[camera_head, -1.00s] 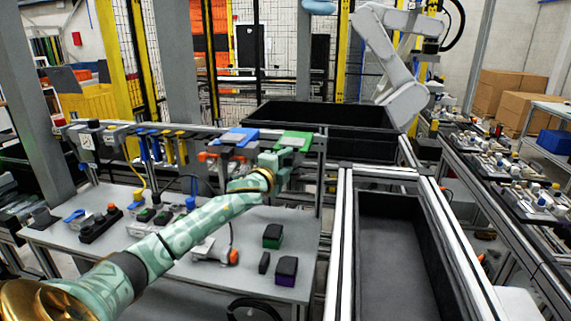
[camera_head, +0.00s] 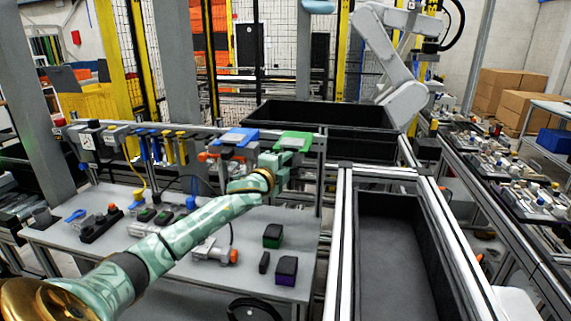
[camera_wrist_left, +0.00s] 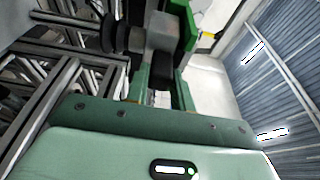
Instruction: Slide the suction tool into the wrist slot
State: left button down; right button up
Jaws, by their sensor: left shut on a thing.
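The suction tool (camera_head: 293,141) has a green top and sits at the right end of the rack rail in the head view. In the left wrist view it shows as a grey block (camera_wrist_left: 164,35) with a green plate and dark ribbed cups beside it. My left gripper (camera_head: 284,161) is shut on the tool from below and in front, with its two green fingers (camera_wrist_left: 161,88) around the dark lower part. I cannot make out the wrist slot, or whether the tool touches the rail. My right gripper is not in view.
A blue-topped tool (camera_head: 238,137) hangs on the rack just left of the green one. The grey bench (camera_head: 150,265) carries dark blocks (camera_head: 286,270) and small fittings. A black bin (camera_head: 330,118) stands behind, and an empty dark trough (camera_head: 395,250) lies to the right.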

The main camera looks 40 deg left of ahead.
pick_arm(q)
jog(key=shift+r+p, duration=0.15)
jog(key=shift+p, duration=0.2)
jog(key=shift+s+d, duration=0.1)
jog(key=shift+s+d, duration=0.1)
jog(key=shift+s, duration=0.1)
jog(key=s+d+p, duration=0.3)
jog(key=s+p, duration=0.1)
jog(key=s, duration=0.2)
jog(key=shift+s+d, duration=0.35)
jog(key=shift+s, duration=0.05)
dwell(0.6)
